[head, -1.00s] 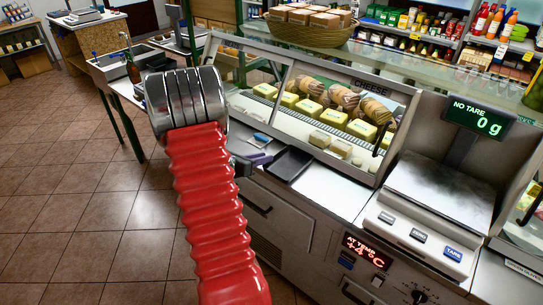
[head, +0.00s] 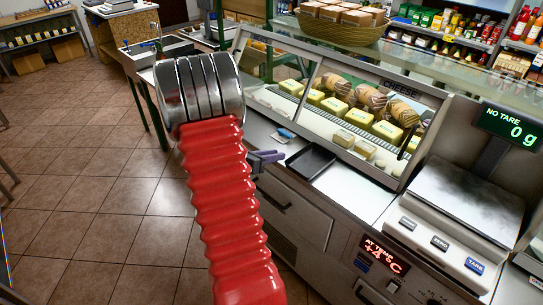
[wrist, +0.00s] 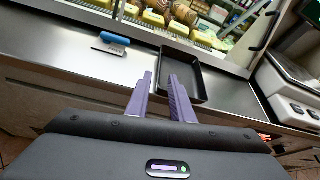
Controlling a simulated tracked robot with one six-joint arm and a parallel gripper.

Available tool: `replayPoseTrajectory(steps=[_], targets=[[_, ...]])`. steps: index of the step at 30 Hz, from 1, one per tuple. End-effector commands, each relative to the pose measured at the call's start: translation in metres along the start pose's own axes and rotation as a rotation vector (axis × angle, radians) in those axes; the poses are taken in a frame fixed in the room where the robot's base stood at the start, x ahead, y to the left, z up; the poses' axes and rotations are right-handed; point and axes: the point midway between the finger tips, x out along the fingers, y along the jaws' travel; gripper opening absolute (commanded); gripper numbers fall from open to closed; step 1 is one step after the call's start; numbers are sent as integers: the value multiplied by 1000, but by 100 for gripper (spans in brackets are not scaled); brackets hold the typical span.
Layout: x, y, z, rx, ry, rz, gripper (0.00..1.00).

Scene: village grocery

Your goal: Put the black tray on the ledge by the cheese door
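The black tray (head: 324,158) lies flat on the metal ledge (head: 352,187) in front of the cheese door (head: 352,125). It also shows in the wrist view (wrist: 185,85), just beyond my fingers. My gripper (head: 280,155) is at the tray's left side in the head view, its purple fingers pointing toward it. In the wrist view my gripper (wrist: 161,75) has its two fingers apart, with a gap between the tips near the tray's left rim. I cannot tell whether either finger touches the tray. My arm hides part of the counter behind it.
A blue-handled tool (wrist: 113,41) lies on the ledge left of the tray. A scale (head: 468,200) reading 0 g stands to the right. The glass cheese case rises behind the ledge. Bare ledge shows between tray and scale. Open tiled floor (head: 90,210) lies left.

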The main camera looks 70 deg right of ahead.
Motion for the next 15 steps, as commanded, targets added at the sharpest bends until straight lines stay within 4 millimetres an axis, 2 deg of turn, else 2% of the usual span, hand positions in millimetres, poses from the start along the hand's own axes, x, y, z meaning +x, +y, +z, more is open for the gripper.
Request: replayPoseTrajectory(steps=[10,13,15], targets=[[-2,2,1,-6,0,10,21],[-12,14,7,-43,-3,59,21],[-25,29,13,-95,-8,126,21]])
